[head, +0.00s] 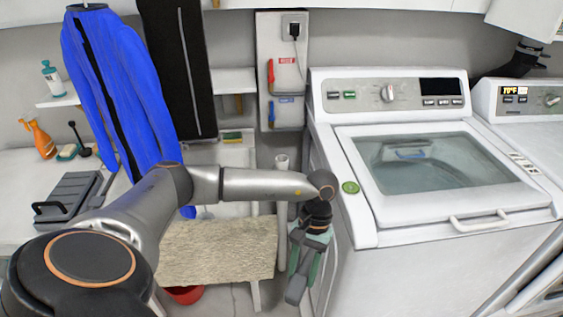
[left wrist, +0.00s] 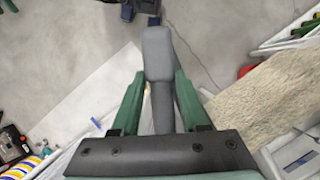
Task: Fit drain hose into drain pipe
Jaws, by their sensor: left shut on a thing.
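My left gripper (head: 308,250) hangs beside the left side of the washing machine (head: 440,240), pointing down. In the left wrist view, its green fingers (left wrist: 160,85) are shut on a thick grey piece, which looks like the end of the drain hose (left wrist: 158,62). The grey hose end also shows below the gripper in the head view (head: 297,289). A thin grey line runs down along the washer's side. A white upright pipe (head: 282,163), likely the drain pipe, stands between the wall and the washer, behind and above the gripper, apart from the hose. My right gripper is not in view.
A beige rug (head: 217,250) hangs over a white rack left of the gripper, with a red bucket (head: 183,294) below. A blue jacket (head: 125,90) hangs further left. A grey toolbox (head: 68,198) lies on the left counter. The gap beside the washer is narrow.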

